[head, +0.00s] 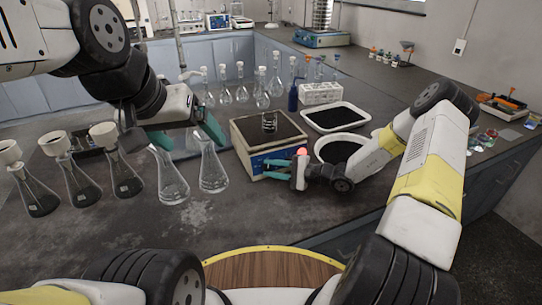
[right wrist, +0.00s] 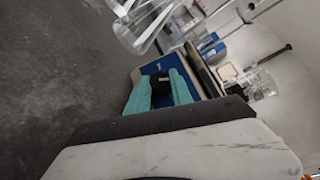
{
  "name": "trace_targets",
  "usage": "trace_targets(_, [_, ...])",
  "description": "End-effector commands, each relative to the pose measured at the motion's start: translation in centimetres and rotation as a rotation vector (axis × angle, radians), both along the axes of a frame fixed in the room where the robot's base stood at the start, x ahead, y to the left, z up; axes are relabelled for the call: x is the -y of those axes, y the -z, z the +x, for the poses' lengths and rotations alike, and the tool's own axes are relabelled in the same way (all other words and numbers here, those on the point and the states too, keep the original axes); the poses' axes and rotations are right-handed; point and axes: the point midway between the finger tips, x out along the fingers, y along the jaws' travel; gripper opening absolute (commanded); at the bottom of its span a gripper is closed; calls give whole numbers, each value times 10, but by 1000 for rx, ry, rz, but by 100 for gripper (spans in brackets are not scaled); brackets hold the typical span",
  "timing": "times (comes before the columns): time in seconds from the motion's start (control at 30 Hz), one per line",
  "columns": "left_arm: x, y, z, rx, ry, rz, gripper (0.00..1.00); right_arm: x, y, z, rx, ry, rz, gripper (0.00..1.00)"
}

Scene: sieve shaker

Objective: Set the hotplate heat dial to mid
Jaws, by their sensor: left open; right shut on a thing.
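The hotplate (head: 240,128) stands on the dark bench, with a dark top plate, a light body and a blue front. A small glass beaker (head: 269,122) stands on its top. My right gripper (head: 276,169) is at the hotplate's front face. In the right wrist view, its teal fingers (right wrist: 166,88) close around a dark dial (right wrist: 160,85) on the blue panel (right wrist: 152,68). The dial's marks and setting cannot be read. My left gripper (head: 187,133) is open and empty, above and behind the clear conical flasks, left of the hotplate.
Clear conical flasks (head: 212,172) stand left of the hotplate, with several funnel-topped flasks (head: 76,183) further left. A white tray (head: 350,123) of black material and a round bowl (head: 322,142) are at its right. A blue wash bottle (head: 293,97) and tube rack (head: 320,94) stand behind.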

Motion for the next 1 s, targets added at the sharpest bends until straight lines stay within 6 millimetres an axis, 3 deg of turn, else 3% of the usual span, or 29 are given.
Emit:
trace_targets(0.67, [0,0,0,0,0,0,89,-1,2,-2,-24,20,48,0])
trace_targets(0.7, [0,0,0,0,0,0,89,-1,2,-2,-24,20,48,35])
trace_targets(0.77, [0,0,0,0,0,0,89,-1,2,-2,-24,19,49,46])
trace_targets(1.0, [0,0,0,0,0,0,89,-1,1,-1,-22,20,48,48])
